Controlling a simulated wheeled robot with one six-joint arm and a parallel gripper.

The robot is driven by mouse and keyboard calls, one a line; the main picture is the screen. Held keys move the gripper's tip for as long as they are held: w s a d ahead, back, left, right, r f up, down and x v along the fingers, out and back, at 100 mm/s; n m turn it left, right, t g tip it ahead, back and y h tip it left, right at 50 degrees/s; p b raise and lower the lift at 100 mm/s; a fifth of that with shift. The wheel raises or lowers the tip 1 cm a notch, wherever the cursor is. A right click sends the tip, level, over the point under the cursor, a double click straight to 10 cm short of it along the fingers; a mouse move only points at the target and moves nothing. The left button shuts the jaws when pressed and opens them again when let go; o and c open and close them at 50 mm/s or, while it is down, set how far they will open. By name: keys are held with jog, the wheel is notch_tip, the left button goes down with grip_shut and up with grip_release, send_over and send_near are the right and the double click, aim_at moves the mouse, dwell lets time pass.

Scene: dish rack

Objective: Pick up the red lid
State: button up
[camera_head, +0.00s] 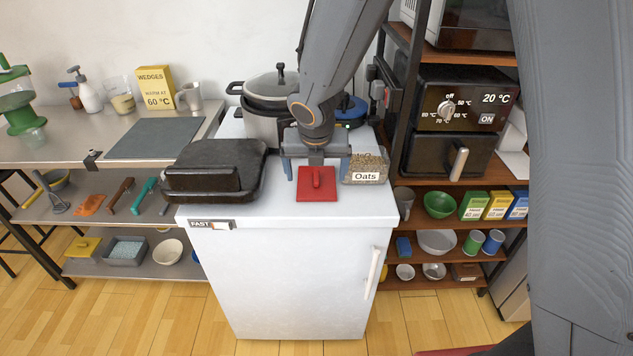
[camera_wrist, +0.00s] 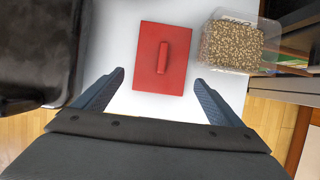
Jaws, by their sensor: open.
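The red lid (camera_head: 316,184) is a flat square with a raised bar handle. It lies on the white top of the small fridge (camera_head: 250,213), near the front edge. In the wrist view the red lid (camera_wrist: 176,77) is ahead of my gripper (camera_wrist: 158,78), with its handle lying roughly lengthwise between the lines of the two fingers. My gripper (camera_head: 317,168) is open and empty. It is above the fridge top just behind the lid in the head view, and the fingers do not appear to touch the lid.
A clear container of oats (camera_head: 366,168) stands close to the lid's right. A black roasting pan (camera_head: 212,170) is to the left. A lidded pot (camera_head: 268,107) stands behind. Shelves with an oven (camera_head: 450,110) rise on the right. A narrow bare strip lies left of the lid.

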aim_at(316, 183)
jog(key=b+x, duration=0.1)
jog(key=x, duration=0.4)
jog(key=c, duration=0.8)
